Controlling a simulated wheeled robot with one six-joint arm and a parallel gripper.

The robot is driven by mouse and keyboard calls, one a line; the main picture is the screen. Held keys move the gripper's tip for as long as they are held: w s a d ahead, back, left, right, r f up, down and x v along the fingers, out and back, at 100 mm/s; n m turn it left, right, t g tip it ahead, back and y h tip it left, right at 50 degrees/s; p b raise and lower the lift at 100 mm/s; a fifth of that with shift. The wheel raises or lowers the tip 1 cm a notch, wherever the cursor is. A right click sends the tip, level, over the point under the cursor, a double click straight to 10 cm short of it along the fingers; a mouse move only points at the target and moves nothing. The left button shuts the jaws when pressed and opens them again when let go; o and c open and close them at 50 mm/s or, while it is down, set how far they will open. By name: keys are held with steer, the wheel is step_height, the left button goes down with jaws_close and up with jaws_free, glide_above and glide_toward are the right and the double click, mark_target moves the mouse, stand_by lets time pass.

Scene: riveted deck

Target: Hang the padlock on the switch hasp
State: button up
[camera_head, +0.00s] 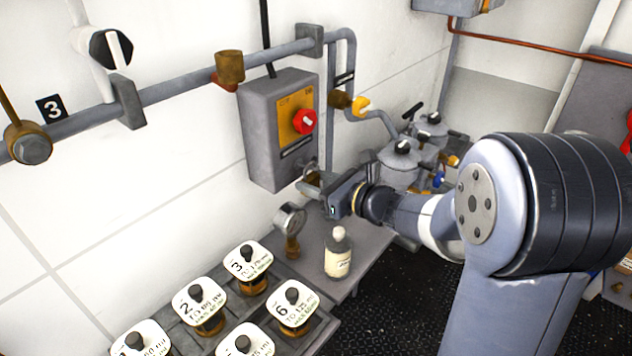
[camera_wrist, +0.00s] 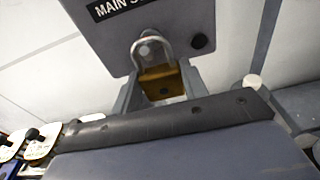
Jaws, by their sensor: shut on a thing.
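The padlock has a brass body (camera_wrist: 162,80) and a silver shackle (camera_wrist: 151,42) pointing up. My gripper (camera_wrist: 160,92) is shut on the brass body, with a grey finger on each side. In the head view my gripper (camera_head: 320,188) is just under the grey switch box (camera_head: 262,135), which has a red knob (camera_head: 305,121) on a yellow plate. In the wrist view the shackle overlaps the lower edge of the box (camera_wrist: 175,30), below its "MAIN S…" label. The hasp is not clearly seen, and I cannot tell whether the shackle passes through it.
A pressure gauge (camera_head: 290,218) and a small labelled bottle (camera_head: 338,254) stand below my gripper on the bench. Several numbered tags on knobs sit at the lower left. Pipes with a yellow-handled valve (camera_head: 359,105) and grey pots (camera_head: 399,163) are to the right of the box.

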steer(key=o, duration=1.1)
steer(key=b+v, duration=0.1)
steer(key=v, duration=1)
steer(key=shift+a, duration=0.1)
